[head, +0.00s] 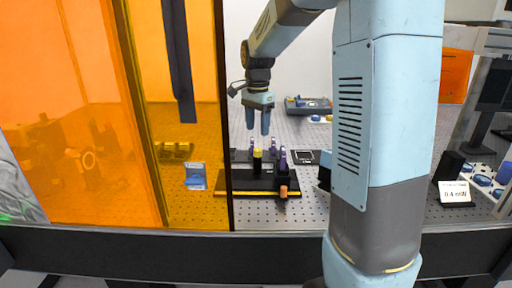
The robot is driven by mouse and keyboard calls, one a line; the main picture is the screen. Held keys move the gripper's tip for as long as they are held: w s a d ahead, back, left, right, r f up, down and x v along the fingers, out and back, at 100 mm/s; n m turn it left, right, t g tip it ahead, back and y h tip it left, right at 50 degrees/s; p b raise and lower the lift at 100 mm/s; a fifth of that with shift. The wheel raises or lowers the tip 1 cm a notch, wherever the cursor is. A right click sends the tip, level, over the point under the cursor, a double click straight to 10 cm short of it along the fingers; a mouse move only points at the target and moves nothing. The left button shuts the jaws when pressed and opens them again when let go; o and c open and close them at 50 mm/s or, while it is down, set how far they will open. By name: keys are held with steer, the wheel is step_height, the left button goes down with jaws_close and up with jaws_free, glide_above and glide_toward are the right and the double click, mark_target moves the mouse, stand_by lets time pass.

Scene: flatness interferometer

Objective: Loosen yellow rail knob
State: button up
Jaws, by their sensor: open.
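A yellow knob (257,153) tops a dark upright part on a black rail base (215,185), near the middle of the head view. A thin yellow strip runs along the front of this base. My gripper (258,131) hangs above and slightly behind the yellow knob in the picture. Its two blue fingers point down, apart, with nothing between them. A clear gap shows between fingertips and knob. I cannot tell the knob's turn position.
Purple-topped posts (283,157) stand close around the knob, and an orange part (283,191) sits at the base's front right. An orange see-through panel (180,60) covers the left. A dark tray (308,105) lies behind. A black box (451,165) stands right.

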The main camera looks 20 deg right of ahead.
mark_target(258, 149)
step_height(258, 149, down, 8)
steer(key=shift+r, duration=0.1)
stand_by(0.4)
